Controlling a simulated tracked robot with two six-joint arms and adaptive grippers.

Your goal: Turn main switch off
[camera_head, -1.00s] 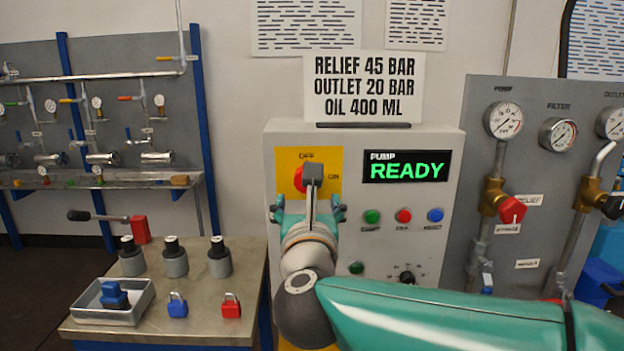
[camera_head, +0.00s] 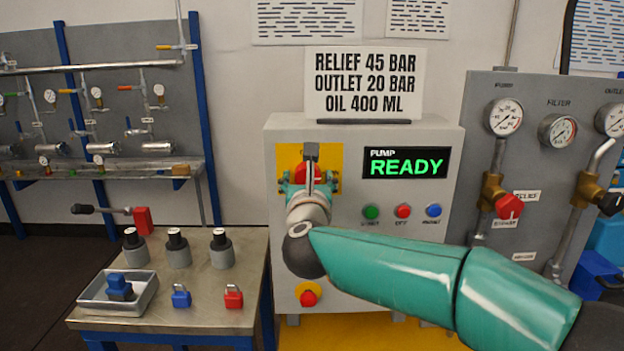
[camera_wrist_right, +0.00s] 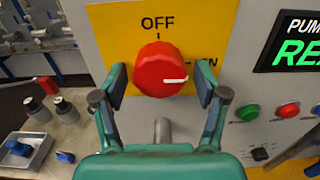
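The main switch is a round red knob (camera_wrist_right: 160,70) on a yellow plate (camera_wrist_right: 215,20) marked OFF at the top and ON at the right. Its white mark points right, towards ON. My right gripper (camera_wrist_right: 160,88) is open, with one finger left and one finger right of the knob; gaps show on both sides in the right wrist view. In the head view my right gripper (camera_head: 310,180) is in front of the switch (camera_head: 308,172) and partly hides it. My left gripper is not in view.
The panel display (camera_head: 406,164) reads PUMP READY. Green, red and blue buttons (camera_head: 403,211) sit below it, right of my gripper. A red emergency button (camera_head: 309,296) is lower down. A bench (camera_head: 215,300) with padlocks, a tray and several grey cylinders stands to the left.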

